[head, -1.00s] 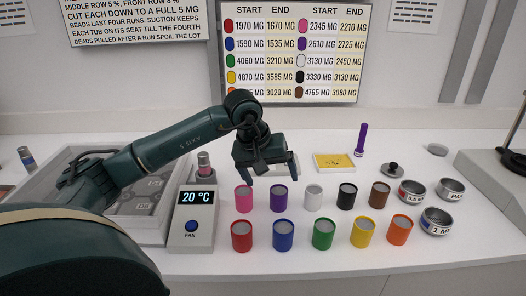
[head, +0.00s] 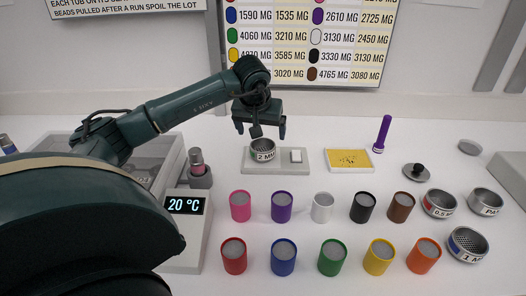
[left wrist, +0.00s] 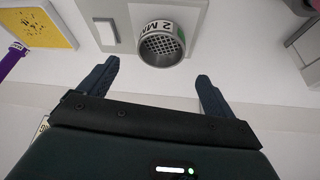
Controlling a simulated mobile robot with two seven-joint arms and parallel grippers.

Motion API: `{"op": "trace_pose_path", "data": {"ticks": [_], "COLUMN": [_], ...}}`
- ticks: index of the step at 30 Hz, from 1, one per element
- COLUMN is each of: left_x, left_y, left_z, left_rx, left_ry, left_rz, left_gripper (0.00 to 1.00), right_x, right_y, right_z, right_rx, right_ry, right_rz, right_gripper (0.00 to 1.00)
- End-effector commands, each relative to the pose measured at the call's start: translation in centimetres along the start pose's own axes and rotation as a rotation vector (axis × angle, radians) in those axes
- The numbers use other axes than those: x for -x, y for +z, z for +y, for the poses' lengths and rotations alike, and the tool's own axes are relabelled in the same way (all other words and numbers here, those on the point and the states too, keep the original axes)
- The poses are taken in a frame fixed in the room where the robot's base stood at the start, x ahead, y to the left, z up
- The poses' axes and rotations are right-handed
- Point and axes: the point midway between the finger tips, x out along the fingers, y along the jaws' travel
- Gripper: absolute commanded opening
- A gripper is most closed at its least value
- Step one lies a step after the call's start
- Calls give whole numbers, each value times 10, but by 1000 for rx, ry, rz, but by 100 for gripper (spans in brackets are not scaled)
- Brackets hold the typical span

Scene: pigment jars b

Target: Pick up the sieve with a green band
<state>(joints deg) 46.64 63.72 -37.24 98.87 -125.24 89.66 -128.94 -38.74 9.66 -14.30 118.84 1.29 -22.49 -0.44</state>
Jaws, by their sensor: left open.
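The sieve with a green band (head: 262,151) is a small metal cup marked 2 M, with a mesh bottom. It sits on a light grey base plate (head: 285,168) at the back middle of the table. In the left wrist view the sieve (left wrist: 161,46) shows its mesh and part of its green band, just beyond my fingertips. My left gripper (head: 261,130) is open and empty, close above and behind the sieve in the head view. Its two fingers (left wrist: 157,74) are spread wide in the wrist view, with nothing between them. My right gripper is not in view.
Two rows of coloured jars (head: 332,257) stand in front of the plate. A yellow tray (head: 349,160) and a purple tube (head: 382,133) are right of the plate.

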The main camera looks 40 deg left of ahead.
Motion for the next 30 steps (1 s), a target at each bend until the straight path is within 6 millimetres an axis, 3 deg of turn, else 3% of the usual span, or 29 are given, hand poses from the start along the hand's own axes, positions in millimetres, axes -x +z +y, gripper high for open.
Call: {"op": "trace_pose_path", "data": {"ticks": [18, 26, 30], "left_x": [-68, -72, -72], "left_y": [10, 10, 10], "left_z": [1, 0, 0], "left_rx": [1, 0, 0], "left_ry": [2, 0, 0], "left_rz": [-1, 1, 1], "left_gripper": [90, 90, 80], "right_x": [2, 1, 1], "right_y": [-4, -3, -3], "right_z": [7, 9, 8], "right_rx": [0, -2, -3], "right_ry": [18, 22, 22], "right_rz": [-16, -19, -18], "right_gripper": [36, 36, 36]}}
